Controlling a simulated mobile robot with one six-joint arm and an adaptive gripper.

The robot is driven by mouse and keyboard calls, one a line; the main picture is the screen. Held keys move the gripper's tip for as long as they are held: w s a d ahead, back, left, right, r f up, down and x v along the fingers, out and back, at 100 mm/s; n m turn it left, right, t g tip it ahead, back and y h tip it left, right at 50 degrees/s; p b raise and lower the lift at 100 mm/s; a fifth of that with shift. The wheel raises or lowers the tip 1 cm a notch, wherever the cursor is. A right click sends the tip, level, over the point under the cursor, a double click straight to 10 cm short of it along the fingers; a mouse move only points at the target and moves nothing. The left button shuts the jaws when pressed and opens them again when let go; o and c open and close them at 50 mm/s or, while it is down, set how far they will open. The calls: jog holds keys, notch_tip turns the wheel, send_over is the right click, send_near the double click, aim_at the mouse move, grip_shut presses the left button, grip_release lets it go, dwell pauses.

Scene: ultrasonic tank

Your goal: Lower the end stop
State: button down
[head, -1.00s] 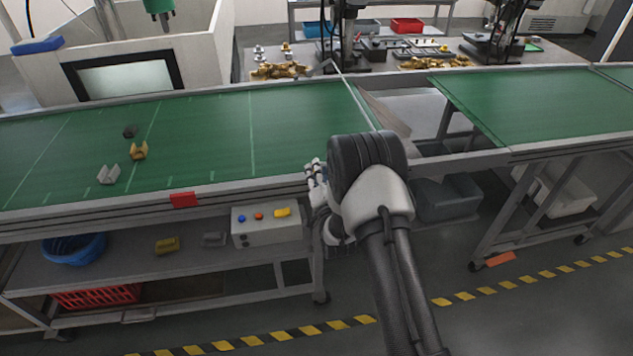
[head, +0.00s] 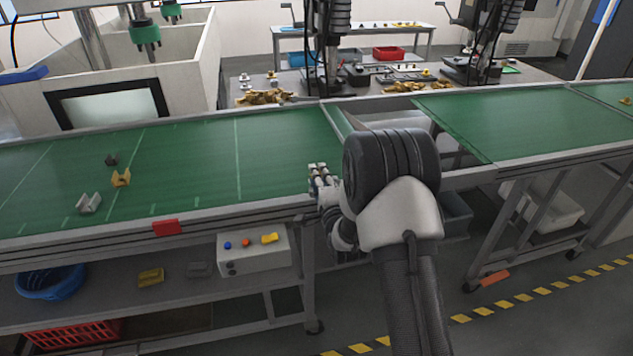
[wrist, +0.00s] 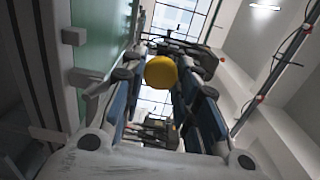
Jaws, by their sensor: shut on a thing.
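A yellow ball-shaped knob (wrist: 161,72) sits between the blue-padded fingers of my gripper (wrist: 163,88) in the wrist view. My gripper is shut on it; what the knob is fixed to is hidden. In the head view my gripper (head: 318,170) points upward at the near right end of the left green conveyor (head: 190,165), beside its frame. The knob does not show there. A thin grey strip (head: 336,118) runs along that conveyor's right end and may be the end stop. My arm hides its near part.
A gap separates the left conveyor from the right green conveyor (head: 540,125). Grey, yellow and dark blocks lie on the left belt, with a red piece (head: 166,228) on its front rail. A control box (head: 252,250) with coloured buttons stands below. A striped floor line crosses the front.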

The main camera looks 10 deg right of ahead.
jog(key=shift+d+r, duration=0.1)
dwell(0.3)
jog(key=c, duration=1.2)
grip_release()
jog(key=shift+c, duration=0.2)
jog(key=s, duration=1.2)
